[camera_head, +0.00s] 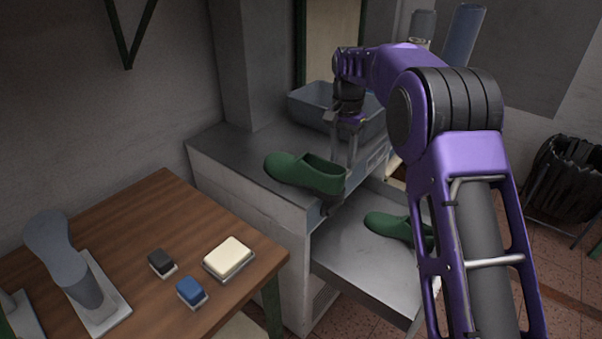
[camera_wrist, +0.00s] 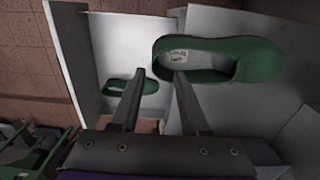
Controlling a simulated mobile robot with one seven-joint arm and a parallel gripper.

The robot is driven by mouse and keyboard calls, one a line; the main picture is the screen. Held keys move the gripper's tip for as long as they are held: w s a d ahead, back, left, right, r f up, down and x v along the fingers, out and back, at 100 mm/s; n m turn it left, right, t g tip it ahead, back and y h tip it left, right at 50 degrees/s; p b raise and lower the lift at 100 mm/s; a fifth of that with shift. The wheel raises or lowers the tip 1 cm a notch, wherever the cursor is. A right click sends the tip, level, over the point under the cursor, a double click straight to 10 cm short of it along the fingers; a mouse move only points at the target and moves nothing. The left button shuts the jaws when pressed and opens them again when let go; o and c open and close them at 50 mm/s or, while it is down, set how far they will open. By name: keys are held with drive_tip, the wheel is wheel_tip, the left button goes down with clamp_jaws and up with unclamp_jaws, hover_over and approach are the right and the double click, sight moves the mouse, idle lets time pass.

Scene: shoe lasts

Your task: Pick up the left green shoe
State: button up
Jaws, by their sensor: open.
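The left green shoe (camera_head: 290,170) lies on the grey upper counter, toe to the left and heel near the counter's right edge. In the wrist view this shoe (camera_wrist: 255,62) is large, with its opening and a pale insole label showing. My gripper (camera_head: 341,162) is open at its heel end. In the wrist view my gripper (camera_wrist: 158,74) has its right finger overlapping the shoe's opening near the heel and its left finger outside the heel. Contact cannot be told. A second green shoe (camera_head: 388,226) lies on the lower shelf, partly hidden by my arm; the wrist view shows it smaller (camera_wrist: 123,86).
The upper counter (camera_head: 225,150) holds a grey bin (camera_head: 312,104) behind the shoe. The lower grey shelf (camera_head: 350,262) is at the right. A wooden table (camera_head: 150,215) at left carries a shoe last (camera_head: 60,255) and small blocks. A black waste bin (camera_head: 565,180) stands at far right.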

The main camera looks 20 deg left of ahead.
sight(343, 173)
drive_tip(key=f, duration=0.4)
drive_tip(key=shift+s+d+f, duration=0.15)
drive_tip(key=shift+s+d, duration=0.15)
drive_tip(key=shift+d, duration=0.05)
drive_tip(key=shift+f, duration=0.5)
clamp_jaws()
drive_tip(key=shift+r, duration=0.1)
idle(0.6)
